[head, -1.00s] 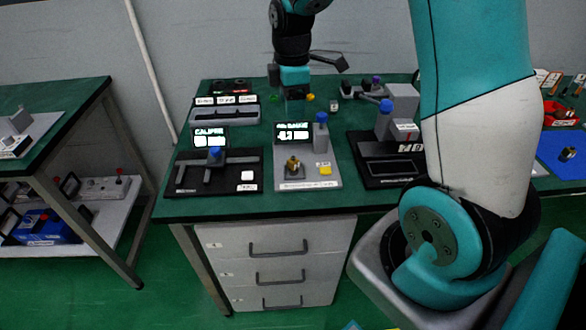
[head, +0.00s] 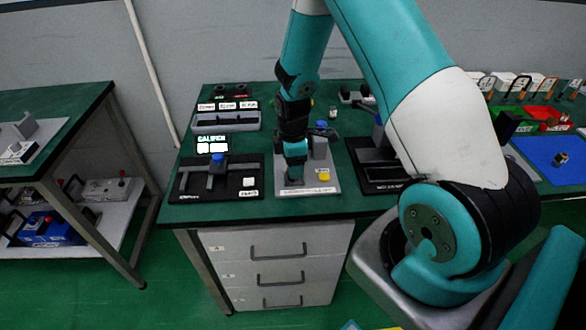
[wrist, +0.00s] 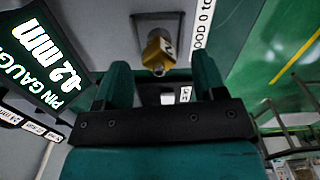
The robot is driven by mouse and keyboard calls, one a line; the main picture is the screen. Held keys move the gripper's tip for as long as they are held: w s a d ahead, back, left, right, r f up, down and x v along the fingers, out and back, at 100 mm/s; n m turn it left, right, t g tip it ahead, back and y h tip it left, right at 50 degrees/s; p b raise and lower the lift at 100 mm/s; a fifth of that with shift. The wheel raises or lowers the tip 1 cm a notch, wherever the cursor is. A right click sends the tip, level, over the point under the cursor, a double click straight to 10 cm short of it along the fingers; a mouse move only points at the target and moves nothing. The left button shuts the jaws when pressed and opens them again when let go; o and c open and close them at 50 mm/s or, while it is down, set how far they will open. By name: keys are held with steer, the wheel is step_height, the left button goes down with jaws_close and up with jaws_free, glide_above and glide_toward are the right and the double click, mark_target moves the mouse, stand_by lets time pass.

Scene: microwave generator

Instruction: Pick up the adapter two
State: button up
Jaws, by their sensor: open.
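My gripper (wrist: 163,78) is open and empty, with a green finger on either side. In the head view my gripper (head: 294,172) is low over the grey pin gauge stand (head: 325,183) and hides the adapter. The lit pin gauge display (wrist: 42,58) is at the left in the wrist view.
A black caliper stand (head: 230,190) with a lit display is just left. A black station (head: 383,180) stands close on the right. A grey rack (head: 225,118) is behind. A yellow button (head: 324,177) is at the stand's front right.

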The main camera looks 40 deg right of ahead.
steer(key=shift+f, duration=0.85)
steer(key=c, duration=1.1)
steer(key=shift+o, duration=0.2)
steer(key=shift+r, duration=0.1)
